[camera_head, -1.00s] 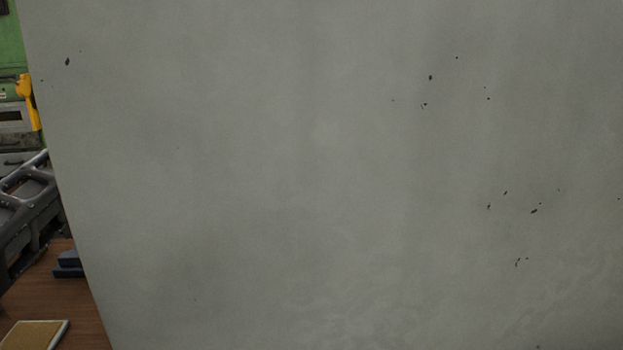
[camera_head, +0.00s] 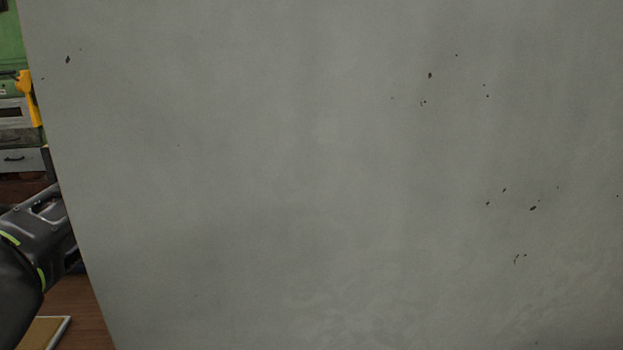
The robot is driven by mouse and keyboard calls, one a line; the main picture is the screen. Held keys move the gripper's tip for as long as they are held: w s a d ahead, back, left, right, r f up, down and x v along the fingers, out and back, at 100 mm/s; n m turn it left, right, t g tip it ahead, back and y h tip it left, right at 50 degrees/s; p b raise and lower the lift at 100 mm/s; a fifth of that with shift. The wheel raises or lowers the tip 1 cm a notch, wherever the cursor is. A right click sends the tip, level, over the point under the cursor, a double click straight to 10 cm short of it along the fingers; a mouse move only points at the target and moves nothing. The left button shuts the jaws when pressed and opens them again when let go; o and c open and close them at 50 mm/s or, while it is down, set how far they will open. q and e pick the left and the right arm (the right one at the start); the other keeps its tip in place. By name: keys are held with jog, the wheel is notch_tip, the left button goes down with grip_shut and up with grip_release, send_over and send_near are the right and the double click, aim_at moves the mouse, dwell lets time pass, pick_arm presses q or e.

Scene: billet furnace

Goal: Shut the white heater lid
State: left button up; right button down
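A large pale grey panel with dark specks, apparently the white heater lid (camera_head: 330,170), fills nearly all of the head view. Its left edge slants down to the right. My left arm comes in at the lower left, and the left gripper (camera_head: 58,215) reaches to the panel's left edge. Its fingertips are hidden behind the panel, so I cannot tell whether they are open, shut or touching it. My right gripper is not in view. The heater's body is not visible.
A brown wooden tabletop (camera_head: 85,308) shows at the lower left, with a light-rimmed tan board (camera_head: 45,333) on it. Behind stand drawers (camera_head: 22,160), a yellow object (camera_head: 28,95) and a green surface (camera_head: 10,45). Everything behind the panel is hidden.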

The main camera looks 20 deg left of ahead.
pick_arm(q)
grip_shut()
dwell(1.4)
